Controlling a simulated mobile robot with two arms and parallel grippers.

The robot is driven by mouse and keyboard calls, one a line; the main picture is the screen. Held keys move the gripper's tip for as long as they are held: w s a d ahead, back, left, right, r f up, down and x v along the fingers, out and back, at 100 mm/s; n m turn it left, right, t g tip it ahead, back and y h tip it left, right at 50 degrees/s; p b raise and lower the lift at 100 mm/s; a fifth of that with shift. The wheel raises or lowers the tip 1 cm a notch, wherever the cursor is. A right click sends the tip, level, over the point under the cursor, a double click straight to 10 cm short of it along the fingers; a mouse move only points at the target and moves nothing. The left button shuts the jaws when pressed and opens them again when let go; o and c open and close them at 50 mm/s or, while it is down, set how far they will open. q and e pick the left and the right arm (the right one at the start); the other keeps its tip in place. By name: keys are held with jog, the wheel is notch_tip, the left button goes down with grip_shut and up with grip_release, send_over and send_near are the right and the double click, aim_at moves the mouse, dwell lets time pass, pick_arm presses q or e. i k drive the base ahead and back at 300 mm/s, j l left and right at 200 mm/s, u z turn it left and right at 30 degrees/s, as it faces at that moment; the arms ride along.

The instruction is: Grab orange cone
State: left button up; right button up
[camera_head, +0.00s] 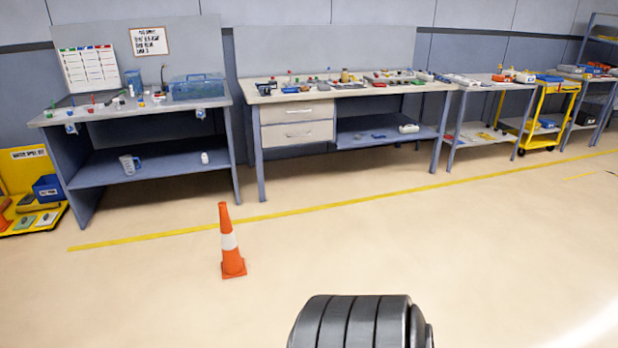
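The orange cone (231,256) stands upright on the beige floor, left of the middle of the head view. It has a white band around its middle and a square orange base. Nothing touches it. A dark ribbed part at the bottom edge seems to be my own body. Neither of my grippers shows in this view.
A grey-topped workbench (140,112) stands behind the cone at the left, and a longer bench with drawers (297,122) at the centre. A yellow line (330,205) runs along the floor. A yellow cart (548,108) is at the right. The floor around the cone is clear.

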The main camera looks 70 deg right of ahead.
aim_at(233, 265)
jog(key=z, duration=1.8)
jog(key=i, duration=0.15)
jog(key=l+z, duration=0.05)
